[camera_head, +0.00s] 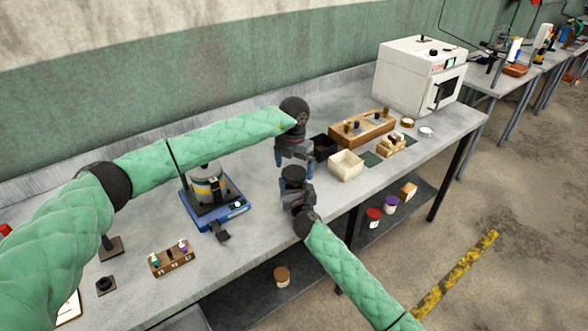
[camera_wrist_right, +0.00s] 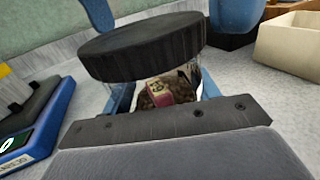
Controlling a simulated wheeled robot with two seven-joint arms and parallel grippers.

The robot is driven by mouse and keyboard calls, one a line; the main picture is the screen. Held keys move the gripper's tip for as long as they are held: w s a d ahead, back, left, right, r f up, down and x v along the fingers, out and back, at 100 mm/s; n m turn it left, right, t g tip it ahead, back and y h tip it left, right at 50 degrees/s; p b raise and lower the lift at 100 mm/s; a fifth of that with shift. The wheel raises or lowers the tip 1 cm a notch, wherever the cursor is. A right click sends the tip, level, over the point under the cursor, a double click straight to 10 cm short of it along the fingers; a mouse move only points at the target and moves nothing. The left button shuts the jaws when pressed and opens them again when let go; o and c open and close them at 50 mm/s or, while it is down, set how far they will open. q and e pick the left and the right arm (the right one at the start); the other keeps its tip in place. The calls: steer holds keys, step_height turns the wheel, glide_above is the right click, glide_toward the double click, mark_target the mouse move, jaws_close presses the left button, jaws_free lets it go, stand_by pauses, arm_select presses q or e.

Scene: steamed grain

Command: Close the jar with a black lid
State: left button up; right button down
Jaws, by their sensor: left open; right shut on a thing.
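A clear glass jar (camera_wrist_right: 207,84) with brown contents and a red label stands in front of my right wrist camera. A thick black lid (camera_wrist_right: 145,45) sits over its mouth; I cannot tell whether it is fully seated. The lid also shows in the head view (camera_head: 293,174). My right gripper (camera_head: 296,190) is shut on the jar, its blue fingers at the jar's sides in the wrist view. My left gripper (camera_head: 294,163) is open, pointing down just behind and above the lid, with blue fingers apart. It holds nothing that I can see.
A blue scale (camera_head: 232,211) carrying a metal pot (camera_head: 207,184) stands left of the grippers. A cream open box (camera_head: 346,166), a black box (camera_head: 324,147) and a wooden rack (camera_head: 362,130) lie to the right. A white oven (camera_head: 420,75) stands at the far right. The table's front edge is close.

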arm_select(q)
step_height(320, 180, up, 11)
steer(key=shift+f, duration=0.15)
stand_by(0.4)
arm_select(e)
steer(key=shift+c, duration=1.5)
jaws_free()
steer(key=shift+s+d+f, duration=0.1)
steer(key=shift+s, duration=0.35)
steer(key=b+v, duration=0.2)
steer(key=v, duration=0.5)
arm_select(q)
step_height(320, 180, down, 2)
steer(key=shift+f, duration=0.1)
